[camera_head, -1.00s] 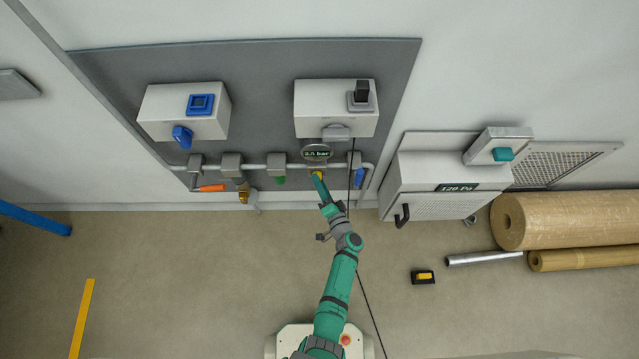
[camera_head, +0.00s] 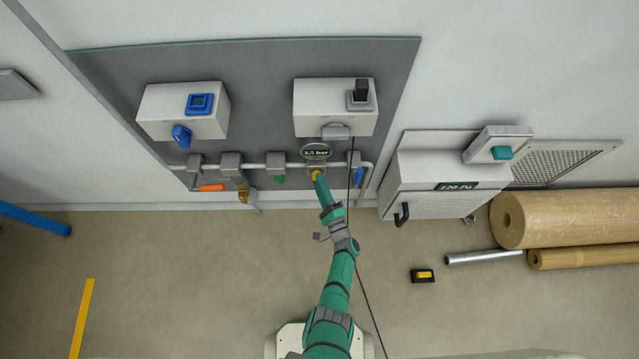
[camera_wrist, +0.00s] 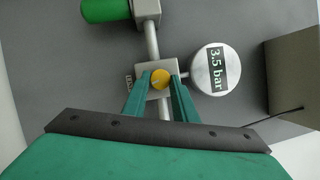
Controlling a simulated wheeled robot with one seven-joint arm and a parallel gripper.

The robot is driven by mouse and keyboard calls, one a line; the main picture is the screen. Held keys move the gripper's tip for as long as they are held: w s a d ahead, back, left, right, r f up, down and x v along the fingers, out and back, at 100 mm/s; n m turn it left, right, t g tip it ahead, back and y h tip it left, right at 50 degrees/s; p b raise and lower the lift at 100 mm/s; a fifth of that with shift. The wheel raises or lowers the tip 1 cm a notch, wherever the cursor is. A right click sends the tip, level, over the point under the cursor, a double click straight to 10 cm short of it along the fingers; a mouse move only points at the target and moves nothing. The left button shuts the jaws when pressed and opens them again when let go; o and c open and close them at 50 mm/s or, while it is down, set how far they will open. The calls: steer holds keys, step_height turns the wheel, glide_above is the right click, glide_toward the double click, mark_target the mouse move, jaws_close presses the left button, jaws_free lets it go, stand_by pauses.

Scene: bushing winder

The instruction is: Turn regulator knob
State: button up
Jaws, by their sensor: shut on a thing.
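The yellow regulator knob (camera_wrist: 160,78) sits on a grey block on the pipe. It also shows in the head view (camera_head: 316,175), just below the gauge. My gripper (camera_wrist: 161,84) is shut on the knob, with one green finger on each side of it. In the head view my gripper (camera_head: 318,180) reaches up to the knob from below, and its fingers are too small there to see clearly. The round gauge (camera_wrist: 216,69) beside the knob reads 3.5 bar; in the head view it is the oval display (camera_head: 316,152).
A blue handle (camera_head: 359,176) hangs right of the knob, and a green part (camera_head: 280,179) is at its left. An orange handle (camera_head: 212,188) is farther left. A thin black cable (camera_head: 366,290) runs down past my arm. A white cabinet (camera_head: 447,172) stands at right.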

steer(key=shift+w+r, duration=0.1)
stand_by(0.4)
steer(key=o, duration=1)
steer(key=shift+o, duration=0.2)
steer(key=v, duration=1)
steer(key=shift+s, duration=0.4)
steer(key=shift+d, duration=0.1)
